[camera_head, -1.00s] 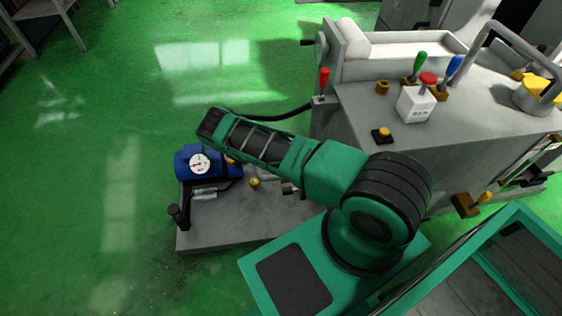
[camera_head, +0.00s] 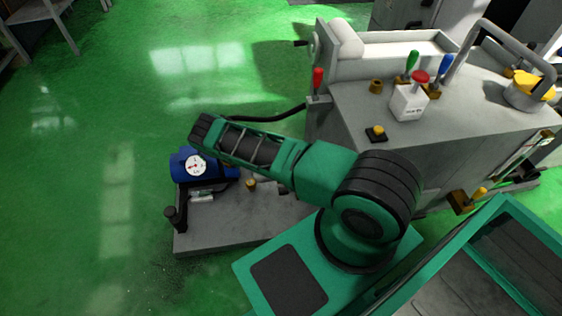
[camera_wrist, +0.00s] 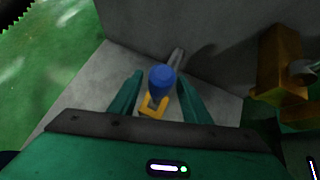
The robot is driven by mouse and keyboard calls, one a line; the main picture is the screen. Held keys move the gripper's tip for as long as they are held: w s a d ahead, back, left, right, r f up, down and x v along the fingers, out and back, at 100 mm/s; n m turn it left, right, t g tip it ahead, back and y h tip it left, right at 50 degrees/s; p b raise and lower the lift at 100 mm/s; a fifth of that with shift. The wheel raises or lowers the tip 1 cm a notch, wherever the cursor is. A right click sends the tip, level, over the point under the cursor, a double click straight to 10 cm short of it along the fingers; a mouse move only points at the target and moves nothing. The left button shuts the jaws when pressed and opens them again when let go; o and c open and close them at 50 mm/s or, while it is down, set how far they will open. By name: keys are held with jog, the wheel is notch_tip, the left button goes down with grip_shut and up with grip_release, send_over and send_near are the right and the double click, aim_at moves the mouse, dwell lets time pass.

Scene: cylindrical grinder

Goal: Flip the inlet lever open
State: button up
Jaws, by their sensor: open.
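In the wrist view, a lever with a blue cap (camera_wrist: 162,76) and an orange-yellow base (camera_wrist: 153,106) stands between the two green fingers of my gripper (camera_wrist: 160,86). My gripper is open, with a visible gap on both sides of the blue cap. I cannot tell whether either finger touches the lever lower down. No label shows that this is the inlet lever. In the head view, my forearm hides my gripper and this lever.
A grey wall rises behind the lever, and a gold block (camera_wrist: 278,72) is at the right. In the head view, a blue motor-like unit with a gauge (camera_head: 194,165) sits on a grey base plate (camera_head: 225,230). The grey machine (camera_head: 340,120) carries several coloured levers. Green floor is open at left.

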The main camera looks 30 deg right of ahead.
jog(key=v, duration=1)
jog(key=shift+a+r, duration=0.25)
jog(key=shift+a, duration=0.15)
jog(key=shift+w, duration=0.15)
jog(key=s+d+r+m+g+y, duration=0.1)
jog(key=s+d+r+m+y, duration=0.3)
jog(key=r, duration=1.2)
jog(key=d+r+m+g, duration=0.1)
jog(key=r+m, duration=0.6)
jog(key=r, duration=0.9)
jog(key=s+d+r+m+y, duration=0.1)
jog(key=s+r+m+y, duration=0.15)
jog(key=s+r, duration=0.45)
jog(key=s+d+r+m+y, duration=0.1)
jog(key=s+r+m, duration=0.25)
jog(key=r, duration=0.55)
jog(key=s+a+r+m+t, duration=0.1)
jog(key=s+r+m, duration=0.1)
jog(key=s, duration=0.6)
jog(key=s+a+r+m+t+y, duration=0.1)
jog(key=s+r, duration=0.3)
jog(key=s, duration=0.5)
jog(key=s+a+r+m+y, duration=0.1)
jog(key=s+a+r+m, duration=0.2)
jog(key=s, duration=0.6)
jog(key=shift+r+t, duration=0.4)
jog(key=shift+r, duration=0.2)
